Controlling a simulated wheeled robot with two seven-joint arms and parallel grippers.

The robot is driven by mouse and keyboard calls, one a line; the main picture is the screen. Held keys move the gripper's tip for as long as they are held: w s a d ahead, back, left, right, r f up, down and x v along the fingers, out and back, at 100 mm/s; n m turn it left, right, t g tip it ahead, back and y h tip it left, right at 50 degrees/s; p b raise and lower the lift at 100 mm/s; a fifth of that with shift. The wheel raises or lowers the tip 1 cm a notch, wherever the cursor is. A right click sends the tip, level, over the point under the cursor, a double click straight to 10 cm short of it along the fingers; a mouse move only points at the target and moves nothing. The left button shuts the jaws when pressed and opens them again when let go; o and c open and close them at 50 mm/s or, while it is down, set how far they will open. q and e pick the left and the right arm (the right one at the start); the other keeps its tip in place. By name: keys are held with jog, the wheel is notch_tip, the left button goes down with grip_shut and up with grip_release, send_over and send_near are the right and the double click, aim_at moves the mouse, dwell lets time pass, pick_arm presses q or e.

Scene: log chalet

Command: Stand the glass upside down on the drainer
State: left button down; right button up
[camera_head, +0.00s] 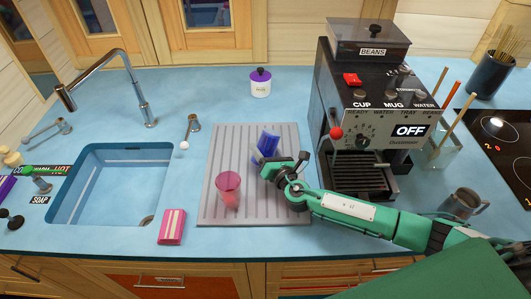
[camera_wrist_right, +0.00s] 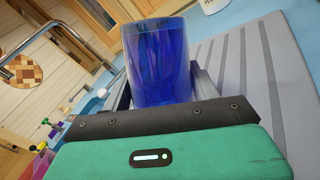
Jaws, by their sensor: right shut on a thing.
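A blue glass (camera_head: 268,141) is held tilted over the back middle of the grey ribbed drainer (camera_head: 212,150). My right gripper (camera_head: 262,160) is shut on it. In the right wrist view the blue glass (camera_wrist_right: 158,62) stands out between the fingers, and its lower part is hidden by the gripper body. I cannot tell whether the glass touches the drainer. A pink glass (camera_head: 228,187) stands on the front left of the drainer, apart from the gripper. My left gripper is not in view.
A coffee machine (camera_head: 365,110) stands close right of the drainer. The sink (camera_head: 110,185) with its tap (camera_head: 140,95) is at left. A white jar (camera_head: 260,85) stands behind. The drainer's back left is bare.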

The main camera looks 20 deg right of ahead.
notch_tip(320, 180, up, 18)
jog(key=s+d+f+m+h, duration=0.15)
jog(key=s+f, duration=0.35)
jog(key=s, duration=0.5)
jog(key=s+d+f+m+h, duration=0.1)
jog(key=s+f+h, duration=0.1)
jog(key=s+f, duration=0.6)
jog(key=w+a+r+n+y, duration=0.1)
jog(key=w+r, duration=0.5)
jog(key=w, duration=0.3)
jog(key=w+a+r+n+y, duration=0.1)
jog(key=w+r+y, duration=0.1)
jog(key=w+r, duration=0.5)
jog(key=shift+w+a+r+n, duration=0.2)
jog(key=shift+w+a+n, duration=0.15)
jog(key=shift+w, duration=0.65)
jog(key=shift+y, duration=0.25)
